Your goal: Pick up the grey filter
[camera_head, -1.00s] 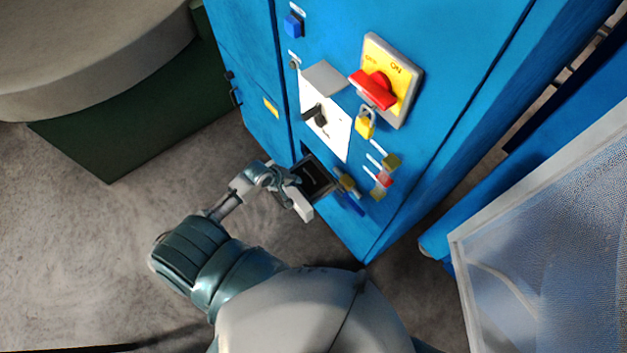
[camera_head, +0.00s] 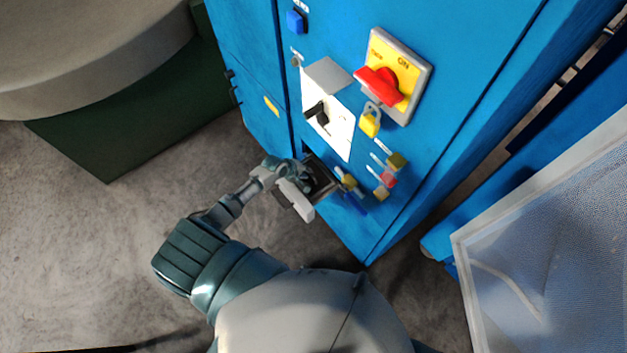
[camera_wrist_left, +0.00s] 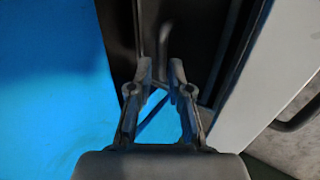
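My left gripper (camera_head: 302,174) reaches into a dark open drawer (camera_head: 322,170) low on the front of the blue cabinet (camera_head: 255,75). The drawer has a pale front panel (camera_head: 297,208). In the left wrist view the two fingers (camera_wrist_left: 162,72) stand apart, with dark surfaces and a thin upright edge beyond them. The gripper looks open, and I see nothing clamped between the tips. I cannot single out the grey filter; the gripper and the dark shade cover much of the drawer's inside. My right gripper is not in view.
Above the drawer are a white panel with a black knob (camera_head: 316,113) and a red switch (camera_head: 378,84) on a yellow plate. Padlocks (camera_head: 371,120) and tags hang right of the drawer. A mesh-panelled frame (camera_head: 560,230) stands at right. The floor (camera_head: 80,240) at left is clear.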

